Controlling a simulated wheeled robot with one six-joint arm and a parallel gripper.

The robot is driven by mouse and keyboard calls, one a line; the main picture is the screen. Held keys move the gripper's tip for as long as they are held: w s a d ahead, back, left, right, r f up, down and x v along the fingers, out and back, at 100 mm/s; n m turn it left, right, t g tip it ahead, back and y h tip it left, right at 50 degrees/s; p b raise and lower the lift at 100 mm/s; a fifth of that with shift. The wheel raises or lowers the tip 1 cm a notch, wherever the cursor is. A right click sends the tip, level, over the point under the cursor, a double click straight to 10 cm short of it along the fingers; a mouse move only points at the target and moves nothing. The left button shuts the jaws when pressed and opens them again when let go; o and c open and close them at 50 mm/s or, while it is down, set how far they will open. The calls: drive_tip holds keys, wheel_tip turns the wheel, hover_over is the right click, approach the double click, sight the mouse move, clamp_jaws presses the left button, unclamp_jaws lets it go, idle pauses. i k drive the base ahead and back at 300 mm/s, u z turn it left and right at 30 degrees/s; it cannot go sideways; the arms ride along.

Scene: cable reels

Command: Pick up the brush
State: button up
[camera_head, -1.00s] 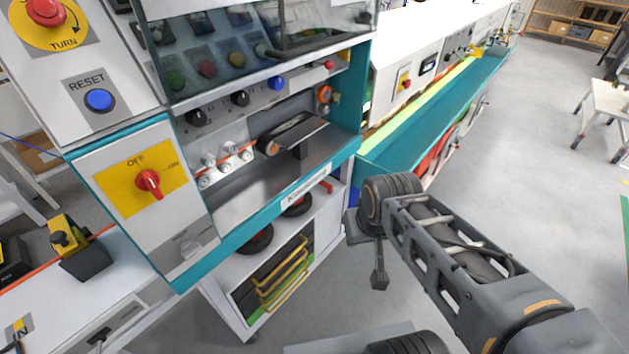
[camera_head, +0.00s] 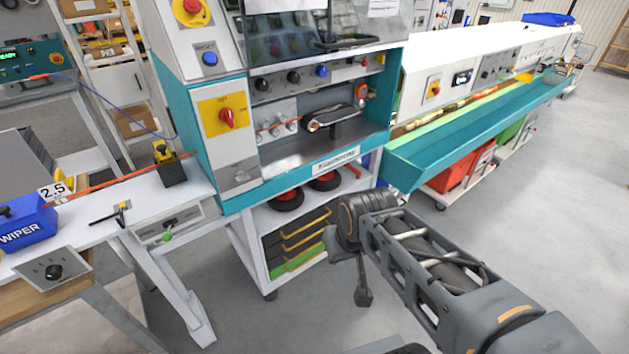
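I cannot make out a brush for certain. A small thin black tool with a yellowish part (camera_head: 121,211) lies on the white bench at the left; it is too small to tell what it is. My arm reaches in from the lower right, with my gripper (camera_head: 363,297) pointing down in front of the teal and white machine, over the grey floor. The gripper looks narrow and dark, and its finger gap does not show. No held thing is visible at it.
The teal and white machine (camera_head: 222,180) stands ahead, with a shelf cart below it. A teal trough (camera_head: 420,172) runs off to the right. The white bench (camera_head: 150,203) at left carries a blue WIPER box (camera_head: 27,222). Floor is open at the right.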

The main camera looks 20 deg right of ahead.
sight(349, 166)
drive_tip(key=u, duration=0.3)
drive_tip(key=k, duration=0.35)
drive_tip(key=z, duration=1.15)
drive_tip(key=i, duration=1.4)
drive_tip(key=u, duration=0.8)
drive_tip(key=i, duration=0.4)
drive_tip(key=u, duration=0.4)
